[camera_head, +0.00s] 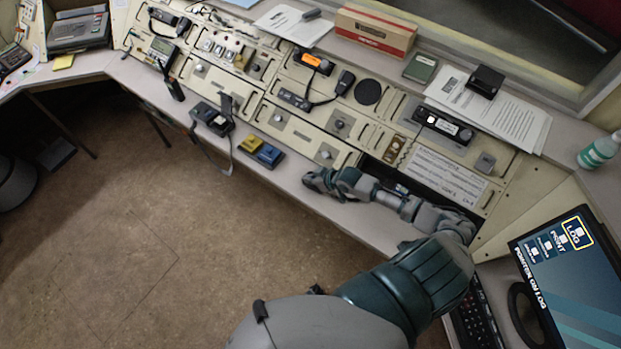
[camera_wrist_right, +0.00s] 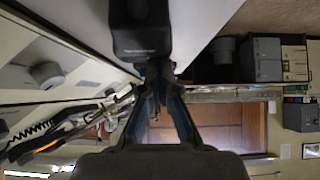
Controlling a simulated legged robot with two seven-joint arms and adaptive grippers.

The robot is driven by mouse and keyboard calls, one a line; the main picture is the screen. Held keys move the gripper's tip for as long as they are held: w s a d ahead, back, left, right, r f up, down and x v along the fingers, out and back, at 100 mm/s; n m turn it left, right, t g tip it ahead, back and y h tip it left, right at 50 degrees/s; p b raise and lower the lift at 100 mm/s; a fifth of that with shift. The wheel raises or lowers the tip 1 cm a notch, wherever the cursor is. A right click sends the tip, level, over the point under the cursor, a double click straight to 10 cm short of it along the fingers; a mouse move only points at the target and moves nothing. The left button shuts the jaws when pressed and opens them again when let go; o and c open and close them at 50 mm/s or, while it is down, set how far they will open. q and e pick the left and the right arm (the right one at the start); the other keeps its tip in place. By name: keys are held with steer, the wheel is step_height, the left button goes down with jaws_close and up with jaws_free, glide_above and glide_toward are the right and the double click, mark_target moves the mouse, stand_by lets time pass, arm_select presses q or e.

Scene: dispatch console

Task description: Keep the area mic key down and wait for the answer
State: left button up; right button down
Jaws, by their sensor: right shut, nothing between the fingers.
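My right arm comes in from the lower right in the head view. My right gripper (camera_head: 314,180) is shut and empty at the front edge of the console desk (camera_head: 345,215), pointing left. In the wrist view my right gripper (camera_wrist_right: 158,75) has its fingers together, close to a black block (camera_wrist_right: 140,30) with small pale lettering. Whether they touch it I cannot tell. The console panel (camera_head: 445,172) runs behind my arm, which hides part of it. I cannot tell which control is the area mic key. My left gripper is not in view.
A black device with a strap (camera_head: 212,118) sits farther left. A handset (camera_head: 294,99) lies on the panel. A monitor (camera_head: 570,270) and keyboard (camera_head: 478,318) stand at right.

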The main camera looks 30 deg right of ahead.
steer(key=shift+s+a+f, duration=0.1)
steer(key=shift+s+f, duration=0.45)
steer(key=shift+f, duration=0.25)
stand_by(1.2)
stand_by(0.3)
steer(key=r+p, duration=0.2)
steer(key=w+r+p, duration=0.1)
steer(key=r+p, duration=0.1)
steer(key=r, duration=0.1)
steer(key=shift+p, duration=0.35)
steer(key=v, duration=1)
steer(key=shift+r, duration=0.3)
steer(key=shift+w, duration=0.15)
steer(key=shift+f, duration=0.1)
